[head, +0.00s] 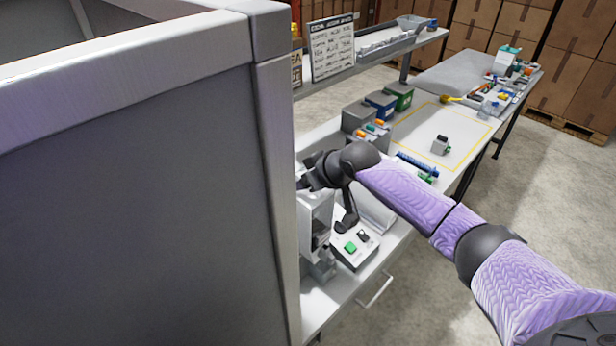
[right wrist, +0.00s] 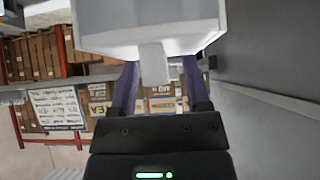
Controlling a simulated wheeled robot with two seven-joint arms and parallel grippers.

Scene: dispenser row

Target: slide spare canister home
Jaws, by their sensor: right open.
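In the right wrist view, my right gripper (right wrist: 160,78) is open, with its two purple fingers apart. A pale tab (right wrist: 153,62) hangs between the fingers from the underside of a white box-shaped body (right wrist: 150,22); I cannot tell whether this is the canister or part of a dispenser. In the head view, my right arm reaches in from the right, and its dark wrist is above a grey-white dispenser unit (head: 316,222) on the bench. The fingertips are not clear there. No canister can be made out for certain. My left gripper is not in view.
A large grey panel (head: 140,170) fills the left of the head view and hides part of the bench. A control box with a green button (head: 350,247) stands beside the dispenser. Several small bins (head: 381,105) and a yellow-outlined area (head: 470,125) lie farther back.

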